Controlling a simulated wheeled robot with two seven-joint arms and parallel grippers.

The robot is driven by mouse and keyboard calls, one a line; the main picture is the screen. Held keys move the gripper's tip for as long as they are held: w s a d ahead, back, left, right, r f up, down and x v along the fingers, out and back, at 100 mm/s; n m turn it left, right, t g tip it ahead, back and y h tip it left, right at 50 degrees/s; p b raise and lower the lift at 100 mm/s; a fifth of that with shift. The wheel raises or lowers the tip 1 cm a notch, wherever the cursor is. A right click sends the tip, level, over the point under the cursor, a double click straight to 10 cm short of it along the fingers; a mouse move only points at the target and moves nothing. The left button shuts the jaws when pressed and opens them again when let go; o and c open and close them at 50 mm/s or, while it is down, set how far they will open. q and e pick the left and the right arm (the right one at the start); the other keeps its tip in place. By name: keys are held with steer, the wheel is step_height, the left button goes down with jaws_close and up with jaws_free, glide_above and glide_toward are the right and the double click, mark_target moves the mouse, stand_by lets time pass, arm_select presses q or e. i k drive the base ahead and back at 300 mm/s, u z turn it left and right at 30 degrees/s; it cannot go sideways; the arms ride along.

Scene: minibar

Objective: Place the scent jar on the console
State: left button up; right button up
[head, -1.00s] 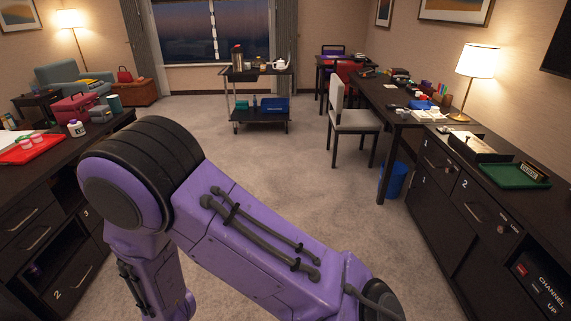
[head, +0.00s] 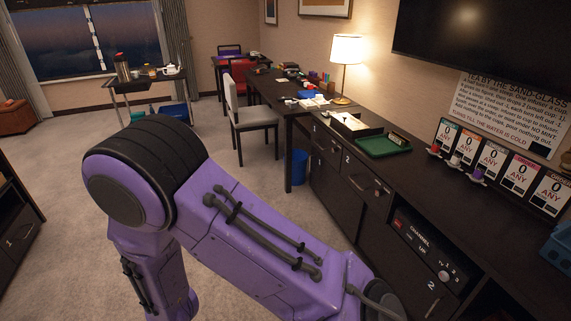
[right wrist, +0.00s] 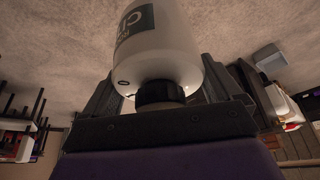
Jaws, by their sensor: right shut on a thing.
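My right gripper (right wrist: 165,92) shows in the right wrist view and is shut on a white jar (right wrist: 165,48) with a black cap and a dark green label. The fingers stand on both sides of the jar near its cap, and carpet shows behind it. I cannot read the label fully. The long dark console (head: 450,215) runs along the right wall in the head view, under a screen, with drawers and a red-and-black channel unit in its front. The purple arm in the head view is mine. Neither gripper shows in the head view.
On the console are a green tray (head: 384,146), a black tray (head: 352,126), a row of numbered cards (head: 492,160) with small coloured pieces before them, and a blue bin (head: 558,245). A chair (head: 250,122) and a cart (head: 147,85) stand farther back. Bare console top lies before the cards.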

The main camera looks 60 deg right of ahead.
mark_target(475, 203)
steer(key=z, duration=2.85)
steer(key=i, duration=0.8)
